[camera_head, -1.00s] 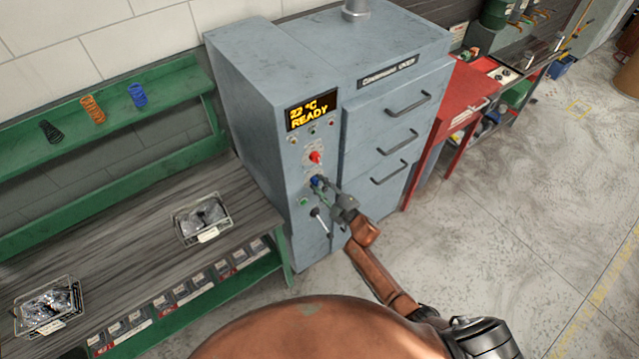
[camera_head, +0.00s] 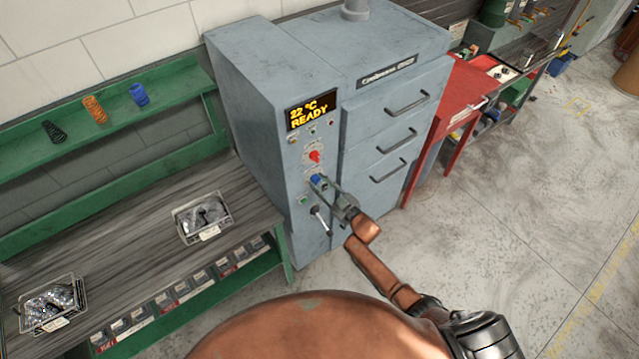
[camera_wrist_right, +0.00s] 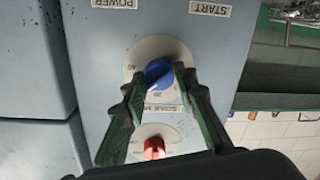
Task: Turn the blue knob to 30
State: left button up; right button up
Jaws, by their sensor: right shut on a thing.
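The blue knob (camera_head: 316,179) is on the front panel of the grey-blue oven, below the red knob (camera_head: 315,157). In the right wrist view the blue knob (camera_wrist_right: 159,74) sits on a pale round dial, between the two green fingers of my right gripper (camera_wrist_right: 158,80). My right gripper (camera_head: 323,183) is shut on the blue knob, reaching in from the lower right. The fingers cover part of the dial, and I cannot read the knob's exact setting. My left gripper is out of view.
The oven display (camera_head: 309,112) reads 22 °C READY. A black-handled lever (camera_head: 319,219) sticks out below the knobs. The floor at right is open.

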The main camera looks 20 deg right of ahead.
dwell(0.4)
jog(key=o, duration=1.2)
jog(key=shift+c, duration=0.2)
jog(key=v, duration=1.2)
jog(key=shift+d, duration=0.1)
